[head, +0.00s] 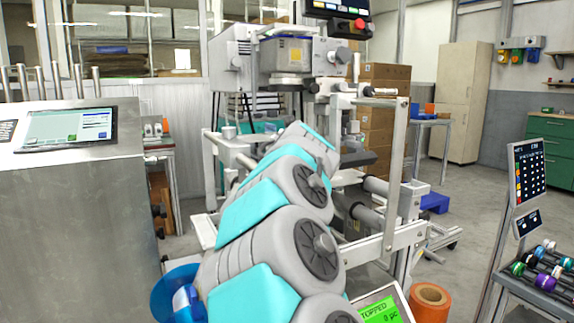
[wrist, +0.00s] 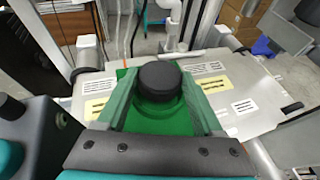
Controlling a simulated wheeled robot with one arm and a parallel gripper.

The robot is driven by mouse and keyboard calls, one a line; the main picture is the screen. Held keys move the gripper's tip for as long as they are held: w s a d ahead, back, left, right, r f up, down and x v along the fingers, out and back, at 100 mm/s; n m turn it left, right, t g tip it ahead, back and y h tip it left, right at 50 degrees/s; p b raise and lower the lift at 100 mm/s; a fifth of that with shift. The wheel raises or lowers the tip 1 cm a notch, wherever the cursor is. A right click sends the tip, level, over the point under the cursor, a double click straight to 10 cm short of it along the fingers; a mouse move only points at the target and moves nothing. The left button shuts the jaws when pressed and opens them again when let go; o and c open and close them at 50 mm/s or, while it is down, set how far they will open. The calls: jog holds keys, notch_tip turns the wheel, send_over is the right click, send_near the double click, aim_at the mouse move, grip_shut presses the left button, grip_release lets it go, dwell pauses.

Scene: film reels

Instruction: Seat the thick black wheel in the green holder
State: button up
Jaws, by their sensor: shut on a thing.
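The thick black wheel (wrist: 160,76) shows in the wrist view, with its round flat top facing up. My gripper (wrist: 160,84) has its two green-grey fingers on either side of the wheel and is shut on it. The green holder (wrist: 165,125) lies beneath and around the wheel, between and below my fingers. A round green rim shows just below the wheel's near side. Whether the wheel rests in the holder or is held just above it, I cannot tell. In the head view my own arm hides the gripper, wheel and holder.
A metal plate with labels (wrist: 240,105) surrounds the holder. A machine frame with rollers (head: 392,190) stands behind my arm. A steel cabinet with a screen (head: 75,200) is at left. A rack of coloured reels (head: 545,275) is at right, with an orange roll (head: 430,298) on the floor.

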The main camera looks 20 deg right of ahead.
jog(key=o, duration=1.4)
